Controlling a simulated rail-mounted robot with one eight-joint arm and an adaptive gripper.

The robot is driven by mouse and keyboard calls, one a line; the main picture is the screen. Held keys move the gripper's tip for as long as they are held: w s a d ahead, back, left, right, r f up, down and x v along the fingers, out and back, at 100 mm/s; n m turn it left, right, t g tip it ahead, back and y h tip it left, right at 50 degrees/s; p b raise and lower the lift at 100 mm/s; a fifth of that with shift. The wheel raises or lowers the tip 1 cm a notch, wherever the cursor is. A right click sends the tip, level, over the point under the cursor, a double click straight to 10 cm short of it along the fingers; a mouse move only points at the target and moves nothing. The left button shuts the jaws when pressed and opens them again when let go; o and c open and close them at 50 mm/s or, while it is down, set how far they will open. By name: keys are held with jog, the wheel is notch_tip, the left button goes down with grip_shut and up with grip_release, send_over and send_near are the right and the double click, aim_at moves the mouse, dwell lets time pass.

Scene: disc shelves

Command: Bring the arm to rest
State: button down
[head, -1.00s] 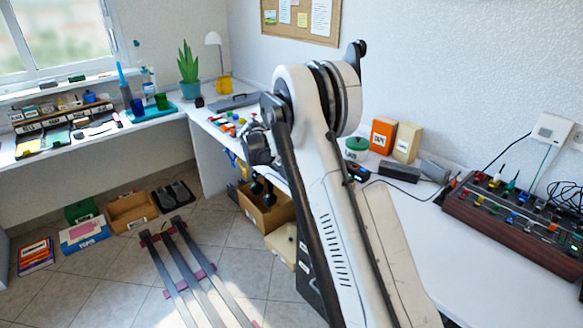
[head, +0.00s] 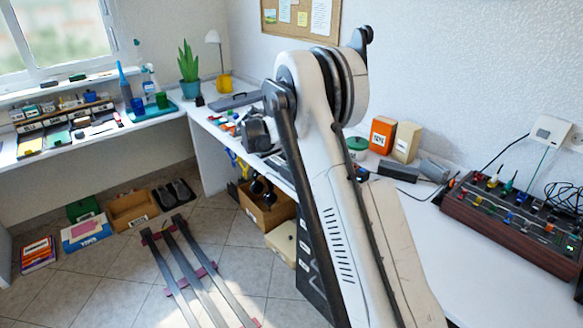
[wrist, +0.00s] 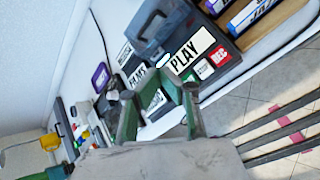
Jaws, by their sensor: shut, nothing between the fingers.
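My arm (head: 335,190) rises from the lower right of the head view to a bent elbow, with its folded part leaning in front of the right-hand worktop. In the wrist view my gripper (wrist: 163,76) has green fingers that come together, shut and empty. A dark device with PLAY and REC labels (wrist: 187,55) lies beyond the fingertips; whether they touch it cannot be told. In the head view the fingers cannot be made out.
The white worktop (head: 500,275) runs along the right wall, with an orange box (head: 382,135) and a dark red control panel (head: 510,220). Floor rails (head: 190,275) lie at lower left. Boxes and bins (head: 130,212) stand under the left worktop.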

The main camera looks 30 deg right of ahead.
dwell(0.4)
jog(key=s+a+r+m+t+y, duration=0.1)
jog(key=s+a+r+m+y, duration=0.15)
jog(key=s+a+r, duration=0.6)
jog(key=s+a+r+m+t+y, duration=0.15)
jog(key=s+a+r+m, duration=0.3)
jog(key=s+r, duration=0.7)
jog(key=s+a+f+m+y, duration=0.1)
jog(key=s+a+f+m, duration=0.1)
jog(key=s, duration=0.7)
jog(key=s+a+f+m+t+y, duration=0.1)
jog(key=s+a, duration=0.4)
jog(key=s, duration=0.5)
jog(key=s+a+f+m+y, duration=0.2)
jog(key=s+a+f, duration=0.1)
jog(key=s, duration=0.6)
jog(key=shift+s+a+f+m+t+y, duration=0.2)
jog(key=shift+s+a+m+t+y, duration=0.15)
jog(key=shift+a, duration=0.3)
jog(key=shift+w+f, duration=0.1)
jog(key=shift+f, duration=0.05)
notch_tip(320, 180, down, 21)
jog(key=b, duration=2.1)
jog(key=shift+f, duration=0.15)
